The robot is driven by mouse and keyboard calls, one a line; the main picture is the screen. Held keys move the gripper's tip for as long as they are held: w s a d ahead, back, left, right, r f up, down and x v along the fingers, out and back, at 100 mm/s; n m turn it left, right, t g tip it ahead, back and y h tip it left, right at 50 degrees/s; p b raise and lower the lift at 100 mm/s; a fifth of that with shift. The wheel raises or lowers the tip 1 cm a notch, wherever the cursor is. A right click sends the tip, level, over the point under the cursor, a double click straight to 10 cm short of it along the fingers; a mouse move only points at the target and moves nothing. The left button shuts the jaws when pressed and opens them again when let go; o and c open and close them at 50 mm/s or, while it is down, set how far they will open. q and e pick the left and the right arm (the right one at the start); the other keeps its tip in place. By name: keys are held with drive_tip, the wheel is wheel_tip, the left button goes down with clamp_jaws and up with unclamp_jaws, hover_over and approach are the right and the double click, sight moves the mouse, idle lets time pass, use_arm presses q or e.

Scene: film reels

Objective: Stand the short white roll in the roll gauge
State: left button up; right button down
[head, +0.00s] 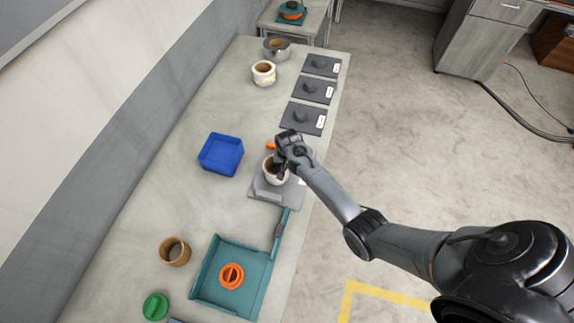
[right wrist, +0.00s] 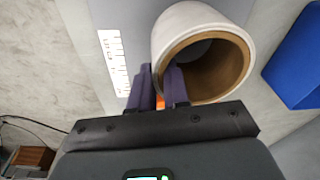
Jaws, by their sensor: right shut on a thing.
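The short white roll (head: 268,176) has a brown core and is held by my right gripper (head: 279,166) at the roll gauge. The gauge (head: 262,192) is a grey block on the table. In the right wrist view, my right gripper (right wrist: 162,75) is shut on the wall of the roll (right wrist: 165,40), one finger inside the core and one outside. The gauge (right wrist: 85,15) lies behind it with a white ruled scale. Whether the roll's base touches the gauge is hidden. My left gripper is not in view.
A blue bin (head: 220,168) stands left of the gauge. A teal tray (head: 210,285) with an orange reel (head: 231,276) lies nearer. A brown roll (head: 175,251) and green reel (head: 155,306) are at lower left. Another white roll (head: 263,78) and dark plates (head: 303,119) stand farther back.

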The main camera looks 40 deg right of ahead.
drive_tip(key=shift+f+b, duration=0.3)
drive_tip(key=shift+f, duration=0.15)
drive_tip(key=c, duration=1.4)
unclamp_jaws()
drive_tip(key=r+p, duration=0.1)
drive_tip(key=p, duration=0.1)
drive_tip(key=r+p, duration=0.4)
drive_tip(key=shift+s+a+r, duration=0.15)
drive_tip(key=shift+s, duration=0.1)
drive_tip(key=r+p, duration=0.3)
drive_tip(key=p, duration=0.1)
drive_tip(key=r+p, duration=0.2)
drive_tip(key=p, duration=0.1)
drive_tip(key=shift+s+a+r, duration=0.2)
drive_tip(key=shift+s+r, duration=0.1)
drive_tip(key=shift+r, duration=0.05)
drive_tip(key=shift+s+f, duration=0.1)
